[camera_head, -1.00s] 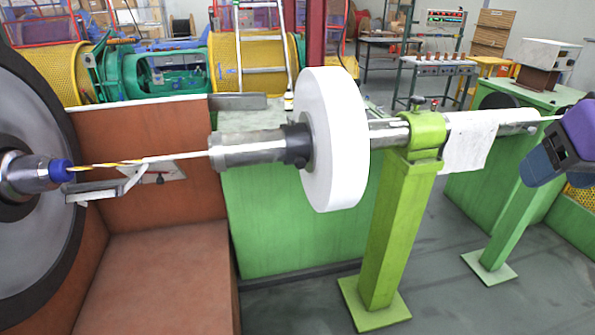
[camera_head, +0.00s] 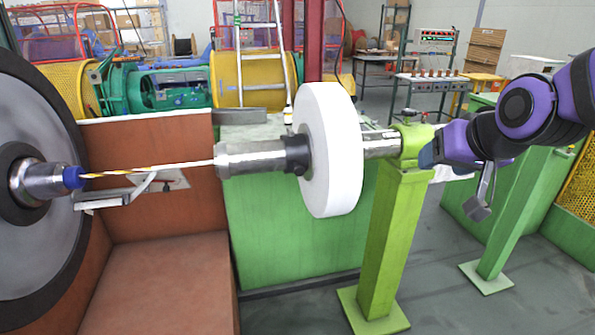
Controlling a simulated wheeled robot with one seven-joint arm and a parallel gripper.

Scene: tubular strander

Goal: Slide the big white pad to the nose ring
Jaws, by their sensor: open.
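The big white pad (camera_head: 332,150) is a thick upright disc around the grey horizontal tube (camera_head: 250,158). A dark collar (camera_head: 298,154) sits against its left face. A blue ring (camera_head: 73,177) is on the metal nose at the far left, well apart from the pad; I cannot tell for sure which of these is the nose ring.
A light green post (camera_head: 389,250) with a clamp (camera_head: 412,145) holds the tube right of the pad. A yellow-white strand (camera_head: 145,169) runs from the nose to the tube. A brown housing (camera_head: 160,220) and green cabinet (camera_head: 290,230) stand behind and below.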

